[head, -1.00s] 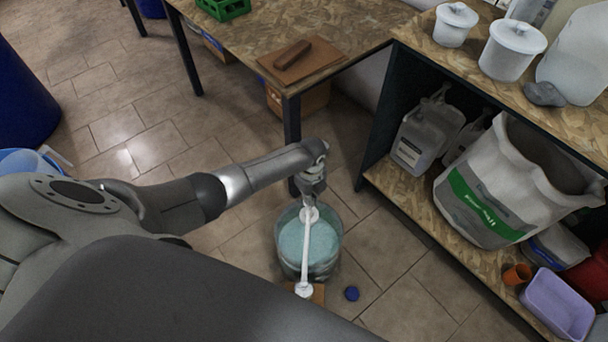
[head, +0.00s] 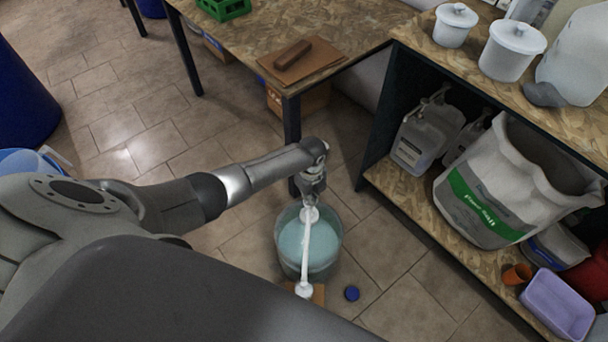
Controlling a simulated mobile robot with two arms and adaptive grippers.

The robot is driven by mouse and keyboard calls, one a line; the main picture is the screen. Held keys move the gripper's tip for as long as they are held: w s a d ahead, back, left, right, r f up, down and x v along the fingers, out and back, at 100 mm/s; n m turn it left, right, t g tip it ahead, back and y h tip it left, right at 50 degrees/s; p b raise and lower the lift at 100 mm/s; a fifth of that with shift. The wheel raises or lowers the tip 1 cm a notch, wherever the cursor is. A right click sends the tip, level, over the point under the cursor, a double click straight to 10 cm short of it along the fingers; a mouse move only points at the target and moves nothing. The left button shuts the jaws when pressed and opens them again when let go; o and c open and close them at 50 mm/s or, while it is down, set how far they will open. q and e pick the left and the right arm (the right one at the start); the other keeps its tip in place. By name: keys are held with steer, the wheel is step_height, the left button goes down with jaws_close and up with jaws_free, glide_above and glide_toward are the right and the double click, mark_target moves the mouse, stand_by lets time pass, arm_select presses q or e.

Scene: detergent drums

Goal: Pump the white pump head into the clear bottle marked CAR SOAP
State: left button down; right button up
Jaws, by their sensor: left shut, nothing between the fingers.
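A clear round drum (head: 285,258) of pale blue liquid stands on the tiled floor. The white pump head (head: 308,214) is at the drum's far side, and its long white spout runs over the drum toward me. The spout ends in a white piece (head: 304,290) near my body's edge. My left gripper (head: 311,194) is shut and empty, pointing down directly over the pump head. I cannot tell whether it touches the head. I cannot make out the bottle marked CAR SOAP; my own body covers the area below the spout's end. My right gripper is not in view.
A blue cap (head: 352,293) lies on the floor beside a brown board (head: 319,294). A wooden table (head: 270,75) stands behind the drum. The shelf unit (head: 391,198) at right holds jugs and a large white bag (head: 478,200). Floor between drum and shelf is mostly clear.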

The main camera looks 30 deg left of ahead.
arm_select(q)
steer(key=shift+f+b, duration=2.05)
steer(key=shift+f, duration=0.4)
steer(key=shift+r, duration=0.2)
step_height(320, 180, up, 6)
steer(key=p, duration=0.6)
steer(key=shift+f, duration=0.2)
